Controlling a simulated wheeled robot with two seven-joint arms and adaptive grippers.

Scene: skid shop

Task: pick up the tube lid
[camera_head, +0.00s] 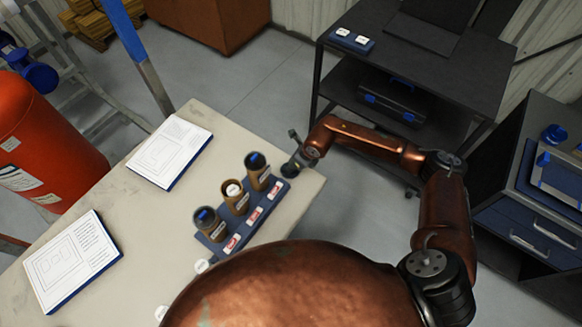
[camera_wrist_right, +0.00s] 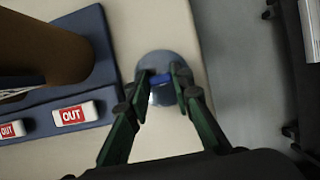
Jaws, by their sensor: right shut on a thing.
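The tube lid (camera_wrist_right: 163,62) is a dark grey round piece with a blue middle. In the right wrist view it sits between the fingertips of my right gripper (camera_wrist_right: 163,82), which is shut on it. In the head view the lid (camera_head: 289,170) is a small dark shape at the table's right end, partly covered by my right gripper (camera_head: 295,160). I cannot tell whether it still touches the table. My left gripper is not in view.
A blue rack (camera_head: 246,229) with three brown tubes (camera_head: 236,199) and red OUT labels stands left of the lid. Two printed boards (camera_head: 170,152) (camera_head: 72,259) lie on the pale table (camera_head: 150,215). Small white pieces (camera_head: 202,266) lie near the front. The table edge is close to the lid.

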